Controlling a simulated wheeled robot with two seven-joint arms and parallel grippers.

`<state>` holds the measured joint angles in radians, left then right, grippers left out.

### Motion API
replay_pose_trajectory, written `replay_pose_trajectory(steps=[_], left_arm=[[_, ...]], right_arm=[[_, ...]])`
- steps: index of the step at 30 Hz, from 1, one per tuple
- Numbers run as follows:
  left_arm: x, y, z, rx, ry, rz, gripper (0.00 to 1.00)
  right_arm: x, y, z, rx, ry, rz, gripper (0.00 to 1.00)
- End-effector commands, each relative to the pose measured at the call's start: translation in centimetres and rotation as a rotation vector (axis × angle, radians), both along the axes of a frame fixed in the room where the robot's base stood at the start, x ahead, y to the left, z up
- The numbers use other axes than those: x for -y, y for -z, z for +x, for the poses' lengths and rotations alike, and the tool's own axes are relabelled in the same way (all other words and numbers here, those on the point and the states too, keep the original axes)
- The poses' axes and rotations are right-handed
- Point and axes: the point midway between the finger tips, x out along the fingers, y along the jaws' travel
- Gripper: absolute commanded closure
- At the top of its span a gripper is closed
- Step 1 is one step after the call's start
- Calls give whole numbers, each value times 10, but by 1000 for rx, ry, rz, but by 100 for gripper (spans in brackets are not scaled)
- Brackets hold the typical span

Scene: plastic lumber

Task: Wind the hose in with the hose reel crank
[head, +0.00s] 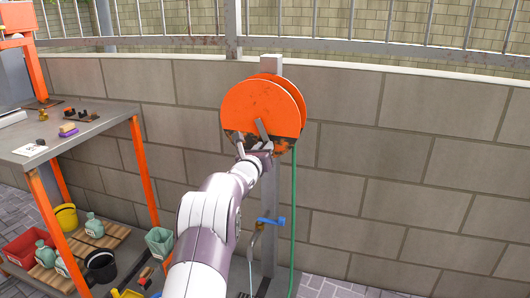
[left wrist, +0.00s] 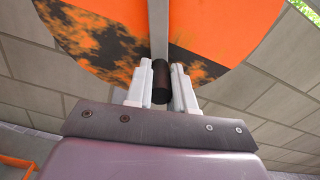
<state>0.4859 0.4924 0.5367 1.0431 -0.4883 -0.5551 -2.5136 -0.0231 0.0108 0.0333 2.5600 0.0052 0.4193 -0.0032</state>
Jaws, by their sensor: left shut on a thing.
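The orange hose reel (head: 262,104) is mounted on a grey post in front of the block wall, and its worn face fills the upper part of the left wrist view (left wrist: 215,30). The grey crank arm (head: 262,130) points down and slightly right from the reel's middle. My left gripper (left wrist: 160,88) is shut on the dark crank handle (left wrist: 161,80), with a finger on each side of it. In the head view my left gripper (head: 254,146) is at the reel's lower edge, and the handle is hidden there. The green hose (head: 293,215) hangs from the reel's right side. My right gripper is not in view.
A workbench (head: 60,140) with orange legs stands at the left, with small items on top. Below it are a red bin (head: 25,248), a yellow bucket (head: 67,217) and several containers. A blue-handled tap (head: 270,221) is on the post below the reel. The wall's right side is clear.

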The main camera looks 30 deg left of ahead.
Motion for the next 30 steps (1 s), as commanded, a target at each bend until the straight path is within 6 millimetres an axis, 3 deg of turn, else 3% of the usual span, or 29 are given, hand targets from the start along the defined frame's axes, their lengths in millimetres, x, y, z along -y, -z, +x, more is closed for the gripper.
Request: replay_pose_trajectory(steps=[8, 9, 11, 22, 26, 30], left_arm=[[-1, 0, 0, 0, -3, -2, 100], [-1, 0, 0, 0, -3, -2, 67], [-1, 0, 0, 0, -2, -2, 52], [1, -1, -6, 0, -1, -2, 52], [6, -1, -28, 0, -2, -2, 52], [14, -2, -63, 0, -3, -2, 52]], right_arm=[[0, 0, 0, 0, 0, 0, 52], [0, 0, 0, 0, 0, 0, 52], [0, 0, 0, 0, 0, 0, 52], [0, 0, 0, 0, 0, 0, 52], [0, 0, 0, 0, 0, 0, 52], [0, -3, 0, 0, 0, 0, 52]])
